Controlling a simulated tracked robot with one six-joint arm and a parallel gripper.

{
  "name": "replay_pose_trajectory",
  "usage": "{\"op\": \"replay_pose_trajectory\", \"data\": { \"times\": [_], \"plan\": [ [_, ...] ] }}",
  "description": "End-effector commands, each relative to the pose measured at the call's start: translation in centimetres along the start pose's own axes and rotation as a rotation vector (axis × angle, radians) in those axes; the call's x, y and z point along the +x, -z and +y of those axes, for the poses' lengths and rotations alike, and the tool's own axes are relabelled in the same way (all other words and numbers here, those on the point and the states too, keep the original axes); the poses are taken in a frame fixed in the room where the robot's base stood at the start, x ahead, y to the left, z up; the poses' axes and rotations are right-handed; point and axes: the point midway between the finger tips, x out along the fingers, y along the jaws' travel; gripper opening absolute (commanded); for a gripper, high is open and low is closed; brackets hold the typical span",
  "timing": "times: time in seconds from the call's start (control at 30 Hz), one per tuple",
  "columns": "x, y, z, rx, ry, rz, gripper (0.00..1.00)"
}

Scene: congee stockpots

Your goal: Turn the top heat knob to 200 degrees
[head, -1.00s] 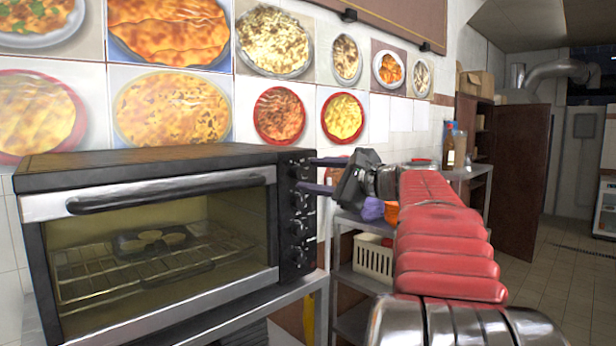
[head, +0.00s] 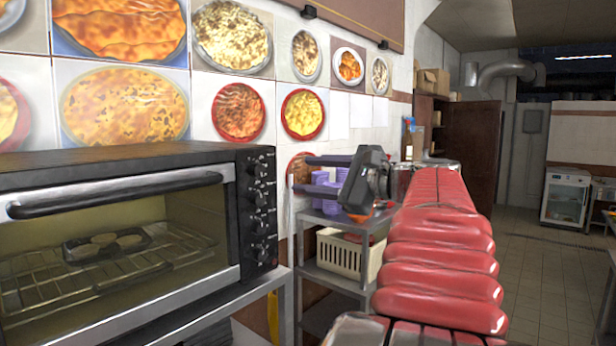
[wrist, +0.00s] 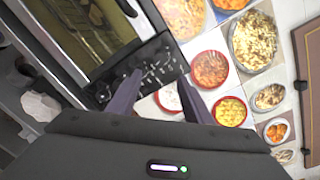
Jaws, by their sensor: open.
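A black toaster oven (head: 120,235) stands at the left in the head view, its glass door closed. Its control panel (head: 263,222) carries several black knobs in a column. The top heat knob (head: 258,167) is the uppermost one; its pointer is too small to read. My gripper (head: 304,174) is open and empty, to the right of the panel at about the height of the upper knobs, with a visible gap. In the wrist view, my open gripper (wrist: 161,80) has its two dark fingers spread towards the panel (wrist: 162,68), which appears tilted.
A metal shelf (head: 325,278) with a white basket (head: 350,254) and purple items (head: 322,194) stands right of the oven, below my gripper. Food pictures cover the wall behind. Open tiled floor (head: 530,270) lies at the right.

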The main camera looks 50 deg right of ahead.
Motion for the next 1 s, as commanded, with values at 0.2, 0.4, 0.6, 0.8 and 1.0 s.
{"op": "replay_pose_trajectory", "data": {
  "times": [0.2,0.4,0.6,0.8,1.0],
  "plan": [
    [0.2,-0.1,0.2,0.000,-0.005,-0.001,0.46],
    [2.2,-1.5,3.3,-0.001,-0.075,-0.008,0.46],
    [5.5,-4.5,10.8,-0.018,-0.237,-0.018,0.46],
    [7.4,-7.8,19.8,-0.058,-0.425,-0.028,0.46],
    [7.5,-10.8,28.5,-0.124,-0.606,-0.041,0.46]
  ]
}}
